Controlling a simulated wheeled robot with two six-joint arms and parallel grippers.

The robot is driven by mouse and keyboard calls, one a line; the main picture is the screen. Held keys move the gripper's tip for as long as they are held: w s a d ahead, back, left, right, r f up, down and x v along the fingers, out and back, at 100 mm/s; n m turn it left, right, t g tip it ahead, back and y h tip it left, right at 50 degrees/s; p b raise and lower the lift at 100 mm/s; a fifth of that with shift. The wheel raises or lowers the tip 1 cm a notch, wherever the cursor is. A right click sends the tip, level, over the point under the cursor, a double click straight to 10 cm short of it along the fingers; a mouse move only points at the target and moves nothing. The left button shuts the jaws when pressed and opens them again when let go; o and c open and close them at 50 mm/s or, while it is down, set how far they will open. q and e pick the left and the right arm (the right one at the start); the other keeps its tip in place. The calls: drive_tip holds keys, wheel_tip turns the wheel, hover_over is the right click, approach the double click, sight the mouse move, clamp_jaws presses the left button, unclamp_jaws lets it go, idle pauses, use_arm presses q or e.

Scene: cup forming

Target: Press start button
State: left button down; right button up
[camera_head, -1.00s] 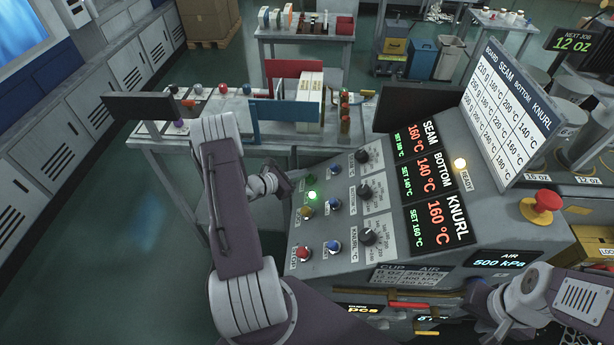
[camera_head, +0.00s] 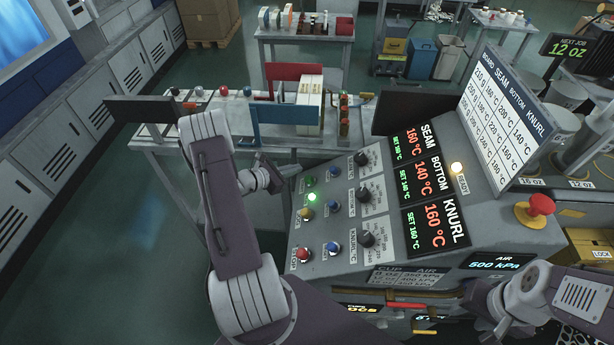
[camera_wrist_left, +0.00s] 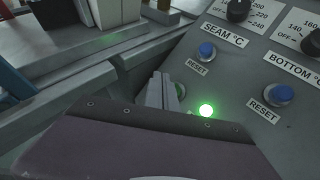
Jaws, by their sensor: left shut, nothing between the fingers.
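The sloping control panel (camera_head: 385,195) fills the middle of the head view. A green button (camera_head: 309,181) sits at its left edge, above a lit green lamp (camera_head: 311,197). The green button also shows in the left wrist view (camera_wrist_left: 180,90), partly hidden behind the fingers; the lamp (camera_wrist_left: 206,110) glows beside it. My left gripper (camera_head: 283,178) is shut and empty, just left of the green button; its fingers show in the left wrist view (camera_wrist_left: 160,90). I cannot tell whether they touch the button. My right gripper (camera_head: 492,335) is low at the right, its fingers unclear.
Blue reset buttons (camera_head: 335,172), a yellow button (camera_head: 305,214), a red button (camera_head: 303,254) and black knobs (camera_head: 367,194) are close by. A red emergency stop (camera_head: 540,204) stands at the right. A table with a blue panel (camera_head: 285,119) lies behind my left arm.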

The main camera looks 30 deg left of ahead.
use_arm(q)
drive_tip(key=shift+s+a+r+p, duration=0.25)
drive_tip(key=shift+a+r, duration=0.15)
drive_tip(key=shift+r, duration=0.15)
drive_tip(key=shift+s+a+r+p, duration=0.15)
drive_tip(key=shift+a+r+p, duration=0.15)
drive_tip(key=shift+r, duration=0.25)
